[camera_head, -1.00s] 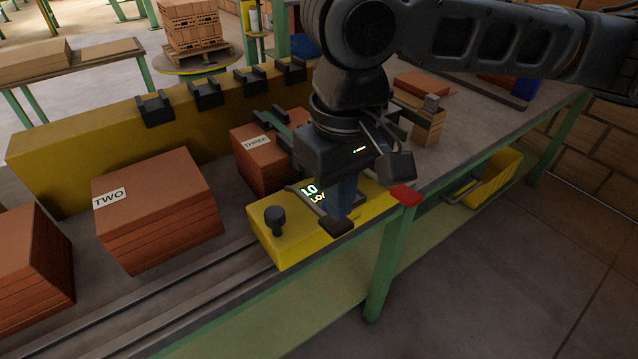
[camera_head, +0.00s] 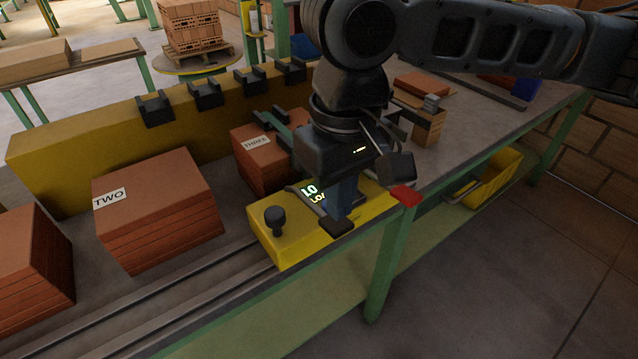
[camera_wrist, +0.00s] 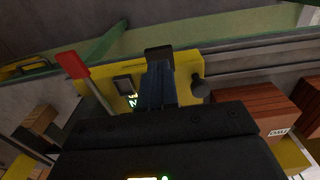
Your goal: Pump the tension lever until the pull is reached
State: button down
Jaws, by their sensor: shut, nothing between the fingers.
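The tension lever shows as a red grip (camera_head: 405,195) at the right end of the yellow tension unit (camera_head: 285,243). In the wrist view the red grip (camera_wrist: 71,64) sits on a thin pale bar. My gripper (camera_head: 338,226) is shut and empty, low over the front part of the unit, left of the red grip and apart from it. Its shut fingers also show in the wrist view (camera_wrist: 158,56). A lit display (camera_head: 313,194) on the unit is partly hidden by my gripper. A black knob (camera_head: 275,220) stands at the unit's left end.
Brick stacks marked TWO (camera_head: 155,205) and THREE (camera_head: 255,160) stand behind and left of the unit. A yellow beam with black brackets (camera_head: 155,110) runs behind them. Rails (camera_head: 180,300) lie along the bench front. A yellow bin (camera_head: 495,178) sits below the bench at right.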

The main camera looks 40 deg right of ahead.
aim_at(337, 226)
dwell(0.4)
jog(key=shift+f+b, duration=1.85)
jog(key=shift+f, duration=1.2)
notch_tip(337, 226, up, 6)
jog(key=p, duration=0.6)
jog(key=shift+r+p, duration=0.2)
jog(key=shift+p, duration=0.2)
jog(key=shift+f, duration=0.1)
